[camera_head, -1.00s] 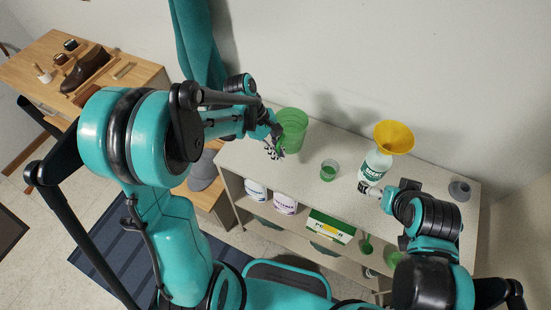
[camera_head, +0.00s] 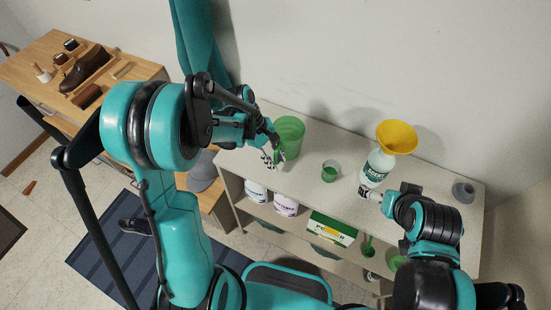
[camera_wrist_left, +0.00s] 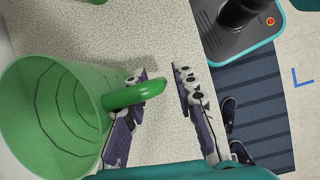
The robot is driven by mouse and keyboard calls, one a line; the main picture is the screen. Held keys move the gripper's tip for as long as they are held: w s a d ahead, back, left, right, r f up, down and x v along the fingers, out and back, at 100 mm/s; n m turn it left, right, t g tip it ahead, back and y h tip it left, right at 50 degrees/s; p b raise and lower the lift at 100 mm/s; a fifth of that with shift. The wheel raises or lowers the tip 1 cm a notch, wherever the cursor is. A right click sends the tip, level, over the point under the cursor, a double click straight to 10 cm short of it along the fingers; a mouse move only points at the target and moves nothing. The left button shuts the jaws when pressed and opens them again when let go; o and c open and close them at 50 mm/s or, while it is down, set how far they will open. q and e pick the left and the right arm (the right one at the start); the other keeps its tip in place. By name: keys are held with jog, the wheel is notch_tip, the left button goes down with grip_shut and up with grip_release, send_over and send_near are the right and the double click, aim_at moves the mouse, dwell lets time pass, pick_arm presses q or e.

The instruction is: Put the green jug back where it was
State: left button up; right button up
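The green jug (camera_head: 290,140) stands on the left part of the shelf unit's speckled top (camera_head: 310,192). Its handle (camera_wrist_left: 140,93) points toward my left gripper (camera_head: 272,158). In the left wrist view the jug (camera_wrist_left: 55,110) fills the left side. There my left gripper (camera_wrist_left: 163,82) is open, with one finger close to the jug's side under the handle and the other apart from it. The handle's end reaches into the gap. My right gripper (camera_head: 365,192) is beside the lower part of a white bottle (camera_head: 376,168); its finger opening is not clear.
A green cup (camera_head: 331,171) stands right of the jug. A yellow funnel (camera_head: 397,137) sits on the bottle. A grey object (camera_head: 464,190) is at the far right. Tubs and a green box (camera_head: 332,228) are on the lower shelf. A wooden desk (camera_head: 40,85) is at left.

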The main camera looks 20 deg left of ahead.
pick_arm(q)
jog(key=shift+r, duration=0.1)
jog(key=shift+a+r+p, duration=0.1)
jog(key=shift+r+p, duration=0.25)
jog(key=shift+r, duration=0.15)
jog(key=s+p+v, duration=0.1)
jog(key=p+v, duration=0.2)
jog(key=v, duration=0.8)
jog(key=s+r+m+t+y, duration=0.5)
jog(key=s+m+t, duration=0.3)
jog(key=m, duration=0.6)
jog(key=s, duration=0.2)
jog(key=shift+s+d+r+b, duration=0.3)
jog(key=shift+s+r, duration=0.05)
jog(key=shift+r, duration=0.05)
notch_tip(320, 180, down, 9)
jog(key=b, duration=0.8)
jog(key=shift+r+b, duration=0.2)
jog(key=shift+b, duration=0.2)
